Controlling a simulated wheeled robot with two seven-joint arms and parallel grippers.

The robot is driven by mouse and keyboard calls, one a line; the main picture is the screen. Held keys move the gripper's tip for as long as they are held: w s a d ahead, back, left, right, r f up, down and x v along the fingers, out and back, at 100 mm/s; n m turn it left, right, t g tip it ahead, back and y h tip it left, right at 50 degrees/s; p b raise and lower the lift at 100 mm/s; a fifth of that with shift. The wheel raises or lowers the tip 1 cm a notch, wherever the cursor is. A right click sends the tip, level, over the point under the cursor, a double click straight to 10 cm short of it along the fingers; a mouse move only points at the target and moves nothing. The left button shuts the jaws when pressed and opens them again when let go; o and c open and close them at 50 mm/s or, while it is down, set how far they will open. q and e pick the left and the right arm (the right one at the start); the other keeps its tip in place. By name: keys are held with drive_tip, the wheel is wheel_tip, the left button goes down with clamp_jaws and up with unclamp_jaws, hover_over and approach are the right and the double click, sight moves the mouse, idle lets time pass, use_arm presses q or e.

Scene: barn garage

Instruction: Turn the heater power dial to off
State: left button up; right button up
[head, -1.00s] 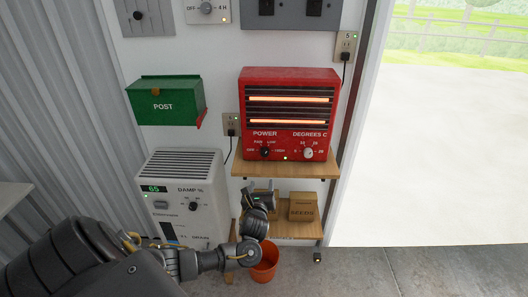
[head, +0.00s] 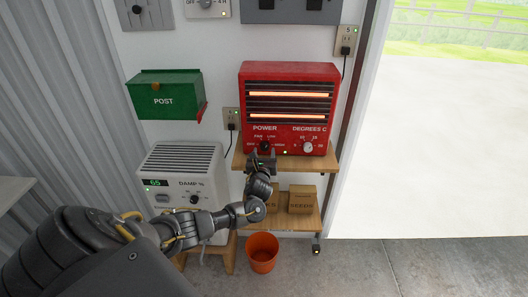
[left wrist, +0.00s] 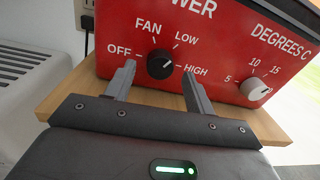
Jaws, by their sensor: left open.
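The red heater (head: 288,84) stands on a wooden shelf with two bars glowing orange. Its black power dial (left wrist: 160,65) is on the lower left of its front, among OFF, FAN, LOW and HIGH. The dial's white mark appears to point right, toward HIGH. My left gripper (head: 262,155) is at the heater's front, just below the power dial. In the left wrist view its open fingers (left wrist: 157,72) stand on either side of the dial, with gaps; I cannot tell how near in depth. The right gripper is out of view.
The white degrees dial (left wrist: 254,89) sits right of the power dial. The wooden shelf (head: 315,165) juts out below the heater, with brown boxes (head: 302,199) on the lower shelf. A white dehumidifier (head: 185,160) stands at the left, an orange pot (head: 262,252) on the floor.

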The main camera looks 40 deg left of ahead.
use_arm(q)
drive_tip(key=shift+w+a, duration=0.35)
drive_tip(key=shift+w, duration=0.15)
drive_tip(key=c, duration=1)
drive_tip(key=shift+o, duration=0.2)
